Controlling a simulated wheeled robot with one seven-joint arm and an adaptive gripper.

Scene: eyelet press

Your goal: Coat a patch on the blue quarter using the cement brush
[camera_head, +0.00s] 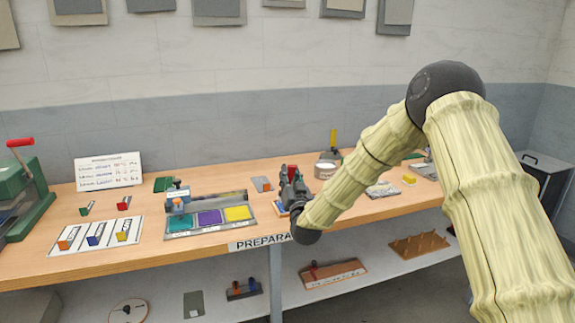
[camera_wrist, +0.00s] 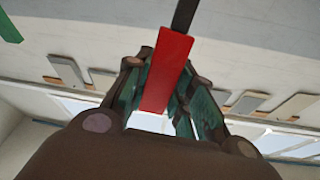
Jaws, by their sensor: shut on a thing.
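My gripper (camera_head: 291,184) is shut on a red tool (camera_head: 292,170) above the middle of the bench. In the wrist view, a flat red handle (camera_wrist: 168,72) with a dark narrow part beyond it stands between the fingers (camera_wrist: 160,95). Its working tip is out of view, so I cannot confirm that it is the cement brush. A small blue-edged item (camera_head: 281,213) lies just below my gripper, partly hidden; I cannot tell whether it is the blue quarter. A small blue piece (camera_head: 94,240) lies on the white card at the left.
A grey tray (camera_head: 192,234) holds teal, purple and yellow panels left of my gripper. A white pot (camera_head: 325,170) stands right of it, with a yellow upright handle (camera_head: 333,140) close behind. A green press (camera_head: 22,195) stands far left. My arm hides part of the right bench.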

